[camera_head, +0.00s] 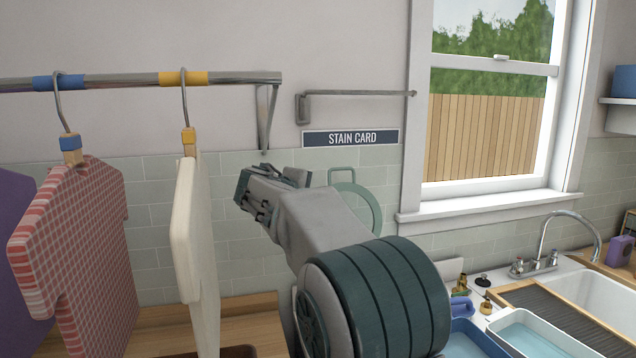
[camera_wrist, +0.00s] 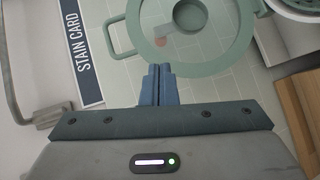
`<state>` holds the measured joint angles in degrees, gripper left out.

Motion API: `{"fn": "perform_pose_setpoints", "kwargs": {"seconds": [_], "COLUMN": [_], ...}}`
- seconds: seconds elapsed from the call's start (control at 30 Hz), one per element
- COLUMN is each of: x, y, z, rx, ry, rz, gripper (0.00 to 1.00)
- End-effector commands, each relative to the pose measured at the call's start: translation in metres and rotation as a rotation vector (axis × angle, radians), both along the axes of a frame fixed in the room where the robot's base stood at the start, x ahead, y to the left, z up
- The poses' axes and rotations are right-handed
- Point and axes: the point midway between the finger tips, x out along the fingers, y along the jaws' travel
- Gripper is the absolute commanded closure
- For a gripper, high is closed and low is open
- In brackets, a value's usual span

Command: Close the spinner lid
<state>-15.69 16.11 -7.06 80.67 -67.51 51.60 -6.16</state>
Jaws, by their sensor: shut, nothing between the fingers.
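The spinner lid is a pale green ring with a clear middle and a loop handle. In the head view the lid (camera_head: 372,208) stands raised against the tiled wall, partly hidden behind my arm. In the wrist view the lid (camera_wrist: 243,35) fills the upper middle, with its handle (camera_wrist: 110,38) on the left. My gripper (camera_wrist: 158,68) is shut and empty, its fingertips overlapping the lid's near rim in that view; I cannot tell whether they touch. In the head view my gripper (camera_head: 243,192) is left of the lid. Part of a round, pale spinner tub (camera_wrist: 296,12) shows at the wrist view's top right corner.
A rail (camera_head: 130,82) on the left holds a red checked shirt (camera_head: 75,240) and a cream cloth (camera_head: 197,240) close to my gripper. A stain card sign (camera_head: 350,138) and bar (camera_head: 360,93) are on the wall. A sink (camera_head: 590,300) and basins stand at right.

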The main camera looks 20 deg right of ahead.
Motion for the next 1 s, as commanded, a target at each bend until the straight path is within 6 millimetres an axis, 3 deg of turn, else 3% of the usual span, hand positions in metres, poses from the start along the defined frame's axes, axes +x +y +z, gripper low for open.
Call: {"fn": "perform_pose_setpoints", "kwargs": {"seconds": [0.03,0.13,0.4,0.57,0.97,1.0], "x": [0.016,0.038,0.062,0.077,0.136,0.130], "y": [0.008,0.019,0.032,0.018,-0.035,-0.036], "z": [0.003,0.013,0.026,0.025,0.016,0.016], "rx": [-0.054,-0.144,-0.249,-0.251,-0.250,-0.249], "ry": [-0.013,-0.040,-0.071,-0.070,-0.070,-0.073], "rz": [0.016,0.039,0.061,0.060,0.060,0.061], "gripper": [1.00,1.00,1.00,1.00,1.00,1.00]}}
